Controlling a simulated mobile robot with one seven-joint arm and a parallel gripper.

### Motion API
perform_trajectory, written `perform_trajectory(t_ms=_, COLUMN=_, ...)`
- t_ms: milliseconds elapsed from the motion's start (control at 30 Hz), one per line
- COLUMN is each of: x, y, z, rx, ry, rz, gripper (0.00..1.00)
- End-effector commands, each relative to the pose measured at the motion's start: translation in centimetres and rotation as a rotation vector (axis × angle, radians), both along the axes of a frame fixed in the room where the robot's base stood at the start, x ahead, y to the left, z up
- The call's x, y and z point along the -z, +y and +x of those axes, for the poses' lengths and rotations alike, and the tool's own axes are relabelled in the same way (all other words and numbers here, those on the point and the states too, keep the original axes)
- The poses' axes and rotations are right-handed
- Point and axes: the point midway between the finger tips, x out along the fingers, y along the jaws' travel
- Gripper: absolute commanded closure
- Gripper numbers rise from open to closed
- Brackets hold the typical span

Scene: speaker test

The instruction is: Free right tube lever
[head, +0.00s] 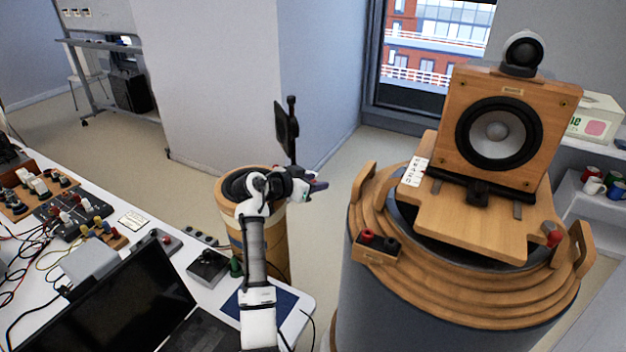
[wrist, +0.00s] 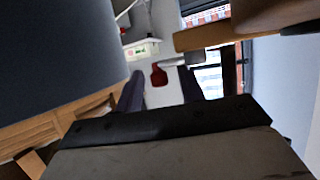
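A wooden speaker (head: 500,130) stands on a wooden board on top of a big grey drum with stepped wooden rings (head: 470,295). A lever with a red knob (head: 553,238) is at the right of the board. My gripper (head: 319,186) is to the left of the drum, apart from it, with its fingers pointing right. In the wrist view its two dark fingers (wrist: 160,92) are apart with nothing held between them. A red piece (wrist: 158,75) shows beyond the gap; I cannot tell whether it is the lever's knob.
A smaller wooden drum (head: 262,245) stands behind and below my arm. A bench (head: 295,318) with a laptop (head: 120,305) and wired boxes is at left. Red and black terminals (head: 378,240) stick out at the drum's front left. Wooden handles (head: 583,250) rise at its sides.

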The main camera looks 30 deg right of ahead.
Motion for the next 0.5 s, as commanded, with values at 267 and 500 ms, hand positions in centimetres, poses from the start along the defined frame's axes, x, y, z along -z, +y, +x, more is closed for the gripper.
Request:
perform_trajectory(t_ms=267, x=0.00, y=0.02, z=0.00, rx=0.000, ry=0.000, rz=0.000, gripper=0.73)
perform_trajectory(t_ms=500, x=-0.02, y=0.04, z=0.00, rx=0.000, ry=0.000, rz=0.000, gripper=1.00)
